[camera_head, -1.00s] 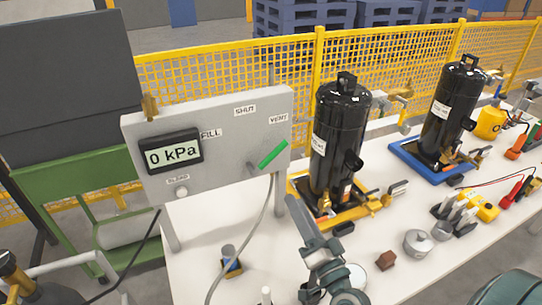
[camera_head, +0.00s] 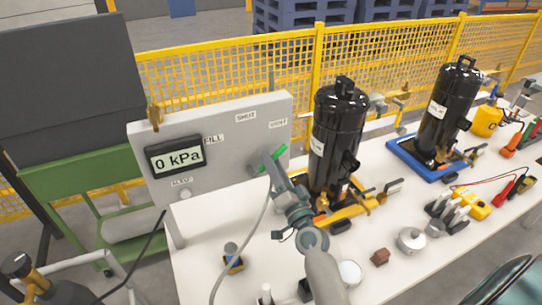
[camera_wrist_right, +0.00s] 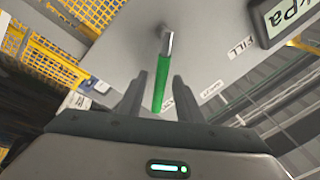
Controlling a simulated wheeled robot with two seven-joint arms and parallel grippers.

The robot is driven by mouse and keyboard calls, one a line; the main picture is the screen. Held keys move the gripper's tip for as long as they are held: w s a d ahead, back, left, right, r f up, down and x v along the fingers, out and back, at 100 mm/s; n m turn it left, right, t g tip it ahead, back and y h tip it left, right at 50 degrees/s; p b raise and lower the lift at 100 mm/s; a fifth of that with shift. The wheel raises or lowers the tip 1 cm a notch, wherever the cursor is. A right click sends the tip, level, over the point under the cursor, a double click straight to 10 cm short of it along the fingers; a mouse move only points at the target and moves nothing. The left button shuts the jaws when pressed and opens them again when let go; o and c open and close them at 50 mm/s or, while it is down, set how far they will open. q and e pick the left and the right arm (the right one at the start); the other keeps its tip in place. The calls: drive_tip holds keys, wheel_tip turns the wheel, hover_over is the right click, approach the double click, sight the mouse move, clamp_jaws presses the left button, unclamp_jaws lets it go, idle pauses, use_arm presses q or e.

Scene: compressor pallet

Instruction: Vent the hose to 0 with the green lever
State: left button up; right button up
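The grey panel (camera_head: 218,128) has a display (camera_head: 176,157) that reads 0 kPa. The green lever (camera_head: 280,152) slants up and right toward the VENT label (camera_head: 278,124); my gripper hides part of it. My right gripper (camera_head: 268,164) is at the lever. In the right wrist view the green lever handle (camera_wrist_right: 161,84) lies between the two fingers of the right gripper (camera_wrist_right: 158,92), with a small gap seen on each side, so it looks open around the lever. The hose (camera_head: 240,245) hangs from the panel to the table. My left gripper is not in view.
A black cylinder (camera_head: 337,135) on a yellow base stands just right of my right gripper. Another black cylinder (camera_head: 447,112) stands on a blue base (camera_head: 402,148). Small parts and a yellow meter (camera_head: 476,204) lie on the white table (camera_head: 395,282). A yellow mesh fence (camera_head: 215,80) runs behind.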

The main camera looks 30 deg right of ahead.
drive_tip(key=shift+w+r, duration=0.15)
drive_tip(key=shift+w, duration=0.55)
clamp_jaws()
drive_tip(key=shift+w, duration=0.1)
